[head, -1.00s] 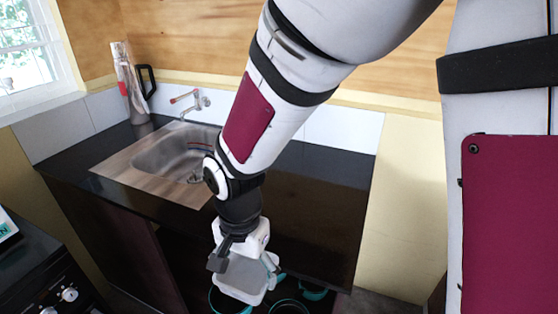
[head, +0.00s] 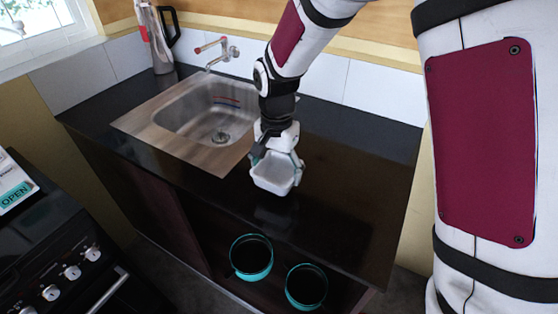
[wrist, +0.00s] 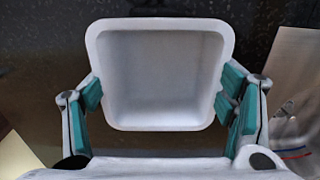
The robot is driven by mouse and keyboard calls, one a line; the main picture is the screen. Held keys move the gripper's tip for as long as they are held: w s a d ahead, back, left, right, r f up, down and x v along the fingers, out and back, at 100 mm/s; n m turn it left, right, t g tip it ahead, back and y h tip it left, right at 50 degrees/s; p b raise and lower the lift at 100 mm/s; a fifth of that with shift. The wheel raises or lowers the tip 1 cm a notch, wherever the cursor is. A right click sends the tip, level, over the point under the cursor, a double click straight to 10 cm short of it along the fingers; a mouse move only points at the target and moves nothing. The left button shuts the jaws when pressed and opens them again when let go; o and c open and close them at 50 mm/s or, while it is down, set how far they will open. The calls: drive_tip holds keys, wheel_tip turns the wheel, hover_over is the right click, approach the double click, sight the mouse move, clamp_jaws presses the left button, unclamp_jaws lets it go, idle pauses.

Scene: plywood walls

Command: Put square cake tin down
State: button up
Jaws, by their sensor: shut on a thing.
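The square cake tin (head: 276,177) is white, empty and open at the top. My gripper (head: 277,163) is shut on it, with a finger pressed to each of two opposite sides. In the wrist view the tin (wrist: 158,80) sits between the teal pads of my gripper (wrist: 160,98). The tin is over the black countertop (head: 345,170), right of the sink and near the front edge. A faint reflection shows on the counter's dark surface below it. I cannot tell the exact gap between tin and counter.
A tall jug (head: 155,35) stands at the back left. Two teal-rimmed pots (head: 251,258) (head: 306,287) are below the counter. A stove (head: 60,260) is at lower left. The counter right of the tin is clear.

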sight(279, 168)
drive_tip(key=w, duration=0.3)
drive_tip(key=shift+w+d+f, duration=0.25)
drive_tip(key=shift+w+d, duration=0.1)
drive_tip(key=shift+f, duration=1.65)
drive_tip(key=shift+f, duration=0.2)
drive_tip(key=o, duration=1.2)
drive_tip(key=shift+o, duration=0.2)
drive_tip(key=shift+r, duration=0.1)
